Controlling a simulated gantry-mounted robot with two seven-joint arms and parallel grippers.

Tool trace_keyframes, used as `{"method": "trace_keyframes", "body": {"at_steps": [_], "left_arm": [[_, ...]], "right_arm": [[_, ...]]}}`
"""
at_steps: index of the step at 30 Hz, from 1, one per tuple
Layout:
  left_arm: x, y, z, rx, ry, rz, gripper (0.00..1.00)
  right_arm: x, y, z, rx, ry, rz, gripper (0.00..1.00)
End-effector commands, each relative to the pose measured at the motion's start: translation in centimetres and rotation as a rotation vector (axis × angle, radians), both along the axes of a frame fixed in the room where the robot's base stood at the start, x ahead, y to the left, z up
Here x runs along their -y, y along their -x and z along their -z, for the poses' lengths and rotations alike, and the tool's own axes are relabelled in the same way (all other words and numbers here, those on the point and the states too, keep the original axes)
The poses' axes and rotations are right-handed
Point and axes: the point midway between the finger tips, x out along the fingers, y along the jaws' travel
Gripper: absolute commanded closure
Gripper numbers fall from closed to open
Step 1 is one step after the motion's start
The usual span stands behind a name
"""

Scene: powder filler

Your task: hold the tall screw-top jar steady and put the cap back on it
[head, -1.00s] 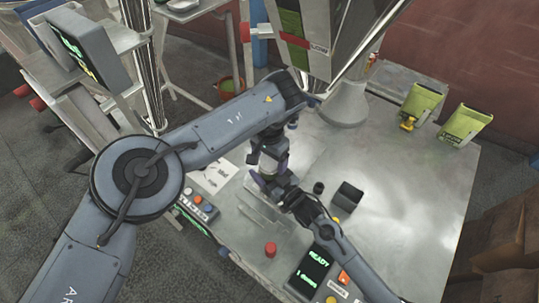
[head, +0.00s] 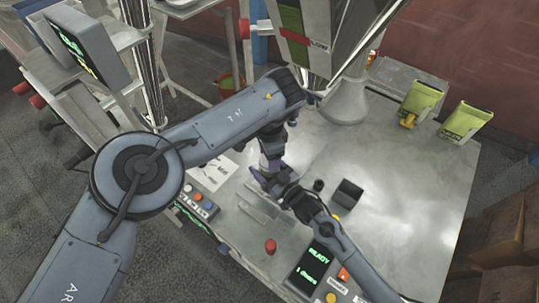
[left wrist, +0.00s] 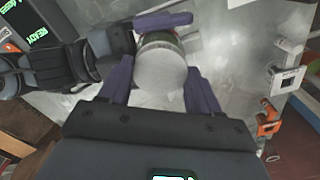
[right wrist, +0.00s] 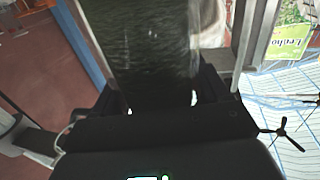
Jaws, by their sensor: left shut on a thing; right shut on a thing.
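In the left wrist view the pale round cap (left wrist: 160,72) sits between the purple fingers of my left gripper (left wrist: 155,88), which is shut on it. The cap is over the top of the jar (left wrist: 160,35); only a narrow green-brown part of the jar shows, so I cannot tell how far the cap is seated. In the right wrist view the jar (right wrist: 155,45) is a dark, glassy cylinder close to the camera, and my right gripper is shut on it. In the head view my left gripper (head: 271,152) is directly above my right gripper (head: 272,177); they mostly hide jar and cap.
A small dark open box (head: 347,194) stands right of the grippers. A red button (head: 270,246) and a panel reading READY (head: 318,262) are at the table's front.

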Motion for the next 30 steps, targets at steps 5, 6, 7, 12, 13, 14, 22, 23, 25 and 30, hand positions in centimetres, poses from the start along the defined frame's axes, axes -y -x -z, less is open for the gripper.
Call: {"method": "trace_keyframes", "body": {"at_steps": [5, 6, 7, 12, 13, 14, 22, 23, 25, 30], "left_arm": [[0.01, -0.02, 0.01, 0.001, -0.001, 0.399, 0.74], [0.02, -0.02, 0.01, 0.001, -0.001, 0.490, 0.74], [0.03, -0.01, 0.00, 0.001, -0.002, 0.559, 0.74], [0.04, -0.05, -0.01, 0.001, -0.002, 0.957, 0.74], [0.03, -0.03, 0.01, 0.001, -0.003, 1.028, 0.74], [0.02, -0.02, 0.03, 0.000, -0.002, 1.101, 0.74], [0.08, -0.03, 0.06, 0.001, -0.002, 1.672, 0.74], [0.11, -0.02, 0.09, 0.001, 0.000, 1.676, 0.74], [0.12, -0.02, 0.09, 0.002, 0.001, 1.668, 0.74], [0.13, -0.02, 0.09, 0.002, 0.001, 1.666, 0.20]], "right_arm": [[-0.01, -0.03, -0.12, 0.002, -0.001, 0.000, 1.00], [-0.01, -0.03, -0.12, 0.002, -0.001, 0.000, 1.00], [-0.01, -0.03, -0.12, 0.002, -0.001, 0.000, 1.00], [-0.01, -0.03, -0.12, 0.002, -0.001, 0.000, 1.00], [-0.01, -0.03, -0.12, 0.002, -0.001, 0.000, 1.00], [-0.01, -0.03, -0.12, 0.002, -0.001, 0.000, 1.00], [-0.02, -0.02, -0.11, 0.002, -0.001, 0.000, 1.00], [-0.02, -0.02, -0.11, 0.002, -0.001, 0.000, 1.00], [-0.02, -0.02, -0.10, 0.002, -0.001, 0.000, 1.00], [-0.02, -0.02, -0.10, 0.002, -0.001, 0.000, 1.00]]}}
